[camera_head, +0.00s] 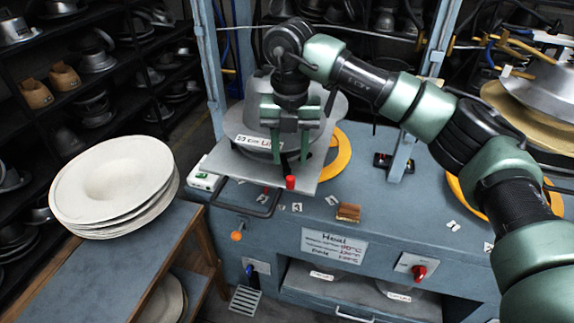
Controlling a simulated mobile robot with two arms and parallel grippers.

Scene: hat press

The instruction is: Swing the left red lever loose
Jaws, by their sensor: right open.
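A small red lever end (290,183) stands at the front edge of the left press plate (222,160). My right gripper (291,155) hangs over the plate, pointing down, with its fingers apart. Its fingertips are just above and behind the red end in the picture. I cannot tell whether they touch the lever. The gripper hides part of the grey metal press form (330,105) and most of the lever's shaft. My left gripper is not in view.
White hat forms (115,185) are stacked on a side table at left. An orange-ended handle (236,236) sticks out. A blue post (405,140) stands right of the gripper.

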